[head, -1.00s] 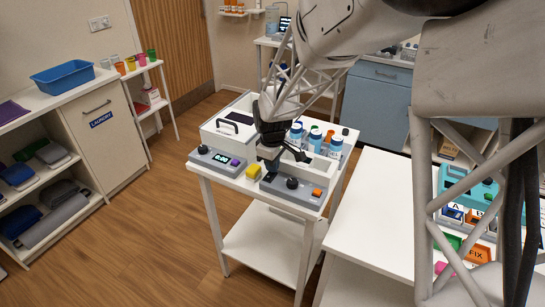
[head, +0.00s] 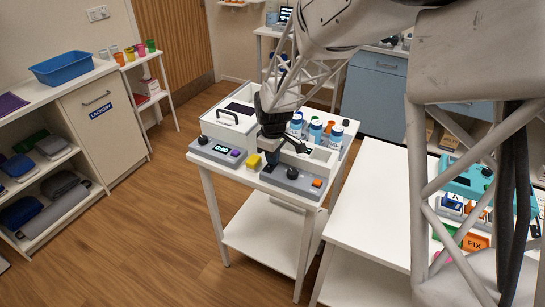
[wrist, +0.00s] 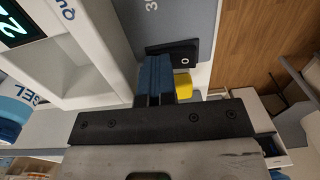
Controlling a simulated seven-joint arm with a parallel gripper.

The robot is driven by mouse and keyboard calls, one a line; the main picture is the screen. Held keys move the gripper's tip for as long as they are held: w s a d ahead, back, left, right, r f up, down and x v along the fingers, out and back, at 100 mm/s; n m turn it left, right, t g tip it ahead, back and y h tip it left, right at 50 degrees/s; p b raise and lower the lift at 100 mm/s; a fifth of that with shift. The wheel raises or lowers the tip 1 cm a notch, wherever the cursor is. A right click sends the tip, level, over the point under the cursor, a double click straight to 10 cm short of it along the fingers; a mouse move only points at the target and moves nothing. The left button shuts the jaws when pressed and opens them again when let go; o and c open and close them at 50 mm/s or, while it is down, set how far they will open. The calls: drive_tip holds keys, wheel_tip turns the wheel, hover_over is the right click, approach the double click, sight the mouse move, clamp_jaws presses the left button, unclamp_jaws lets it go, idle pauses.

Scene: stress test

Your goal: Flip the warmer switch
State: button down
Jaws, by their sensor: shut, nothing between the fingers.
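The warmer is a white box with a grey front panel (head: 292,181) on a white cart. The panel carries a black knob (head: 292,173) and an orange button (head: 317,183). A black rocker switch marked O (wrist: 186,58) shows on the grey panel in the wrist view. My gripper (head: 270,161) is shut and empty, pointing down at the panel's left end. In the wrist view its blue fingers (wrist: 156,62) reach the switch's near edge and cover part of it. I cannot tell whether they touch it.
A yellow block (head: 254,161) is just left of the fingers. Several bottles (head: 315,131) stand behind my gripper. A white table (head: 370,215) is to the right.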

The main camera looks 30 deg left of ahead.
drive_tip(key=shift+s, duration=0.25)
drive_tip(key=shift+s+r, duration=0.25)
drive_tip(key=shift+s, duration=0.2)
drive_tip(key=shift+r, duration=0.15)
wheel_tip(320, 180, up, 14)
drive_tip(key=w, duration=0.1)
drive_tip(key=shift+w, duration=0.4)
idle(0.4)
drive_tip(key=shift+f, duration=0.2)
